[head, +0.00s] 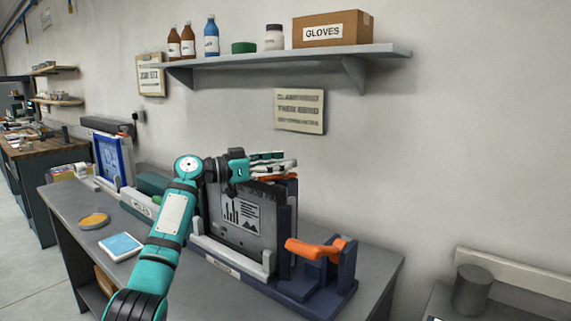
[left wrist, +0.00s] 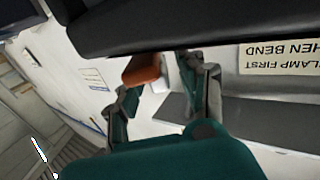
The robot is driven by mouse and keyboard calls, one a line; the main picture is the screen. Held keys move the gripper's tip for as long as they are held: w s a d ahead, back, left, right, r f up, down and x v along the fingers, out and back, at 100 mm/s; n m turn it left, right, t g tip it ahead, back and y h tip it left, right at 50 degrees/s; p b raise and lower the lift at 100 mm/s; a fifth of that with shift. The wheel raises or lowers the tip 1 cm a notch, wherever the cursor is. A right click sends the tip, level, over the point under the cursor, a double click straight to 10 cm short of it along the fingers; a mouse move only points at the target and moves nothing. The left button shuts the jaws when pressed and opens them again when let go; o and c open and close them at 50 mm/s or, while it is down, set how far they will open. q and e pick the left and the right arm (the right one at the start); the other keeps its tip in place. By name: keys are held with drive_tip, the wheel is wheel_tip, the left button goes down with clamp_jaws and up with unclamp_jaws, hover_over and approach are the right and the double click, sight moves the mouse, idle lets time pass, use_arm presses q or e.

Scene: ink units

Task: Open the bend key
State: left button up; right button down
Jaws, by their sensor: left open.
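A dark blue fixture (head: 320,286) on the bench holds an upright dark plate (head: 217,214) with a printed white sheet. One orange lever (head: 315,248) sticks out low at the fixture's front right. A second orange part (head: 287,176) shows at the top, partly hidden behind my left gripper (head: 289,164). No label tells which is the bend key. My left gripper is open, above the plate's top edge. In the left wrist view, an orange end (left wrist: 142,70) shows near the left fingertip of the gripper (left wrist: 158,76); contact cannot be told. My right gripper is out of view.
A wall shelf (head: 290,54) with bottles and a gloves box (head: 332,29) hangs above. A sign (head: 299,111) is on the wall behind. A blue-framed unit (head: 113,158) stands left on the bench.

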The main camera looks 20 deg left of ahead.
use_arm(q)
drive_tip(key=v, duration=1)
